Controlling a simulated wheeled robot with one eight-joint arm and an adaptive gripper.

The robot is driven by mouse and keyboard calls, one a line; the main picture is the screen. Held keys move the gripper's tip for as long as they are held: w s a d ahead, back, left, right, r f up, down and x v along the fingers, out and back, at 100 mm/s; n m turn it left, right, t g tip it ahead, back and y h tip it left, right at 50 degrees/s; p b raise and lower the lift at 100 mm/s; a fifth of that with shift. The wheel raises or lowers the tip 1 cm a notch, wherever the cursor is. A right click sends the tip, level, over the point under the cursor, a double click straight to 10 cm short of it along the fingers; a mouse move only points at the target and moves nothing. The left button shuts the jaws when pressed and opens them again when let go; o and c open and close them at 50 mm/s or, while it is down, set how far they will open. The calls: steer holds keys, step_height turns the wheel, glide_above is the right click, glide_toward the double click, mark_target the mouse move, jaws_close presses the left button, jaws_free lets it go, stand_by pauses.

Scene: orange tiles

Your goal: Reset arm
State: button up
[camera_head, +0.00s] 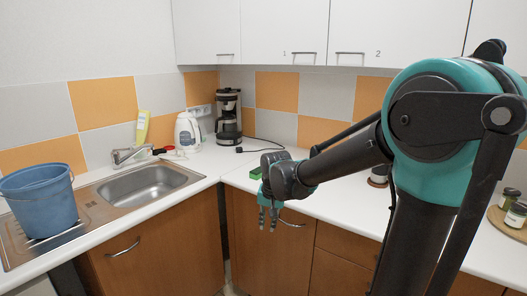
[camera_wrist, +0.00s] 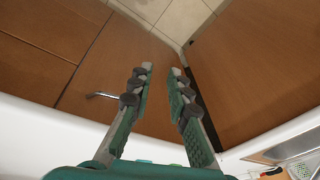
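My gripper (camera_head: 268,218) hangs fingers down in front of the brown lower cabinets, near the counter's inner corner. In the wrist view my gripper (camera_wrist: 160,75) shows two teal and grey fingers held apart with nothing between them. The cabinet fronts and tiled floor show beyond the fingers. My arm reaches in from the right of the head view and hides part of the right counter.
The white counter (camera_head: 210,165) edge is close to my gripper. A small green object (camera_head: 255,173) lies just behind my wrist. A coffee maker (camera_head: 229,115), a kettle (camera_head: 187,133), a sink (camera_head: 148,184) and a blue bucket (camera_head: 40,203) stand further left. White cabinets (camera_head: 285,30) hang above.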

steer(key=s+d+f+n+t, duration=0.1)
steer(key=s+d+f, duration=0.3)
steer(key=s+d, duration=0.3)
steer(key=s+d+f+n+h, duration=0.1)
steer(key=s+d+f, duration=0.3)
steer(key=s+d, duration=0.4)
steer(key=d, duration=0.2)
steer(key=shift+s+d+f+t, duration=0.25)
steer(key=shift+d+f+t, duration=0.1)
steer(key=shift+f+t, duration=0.05)
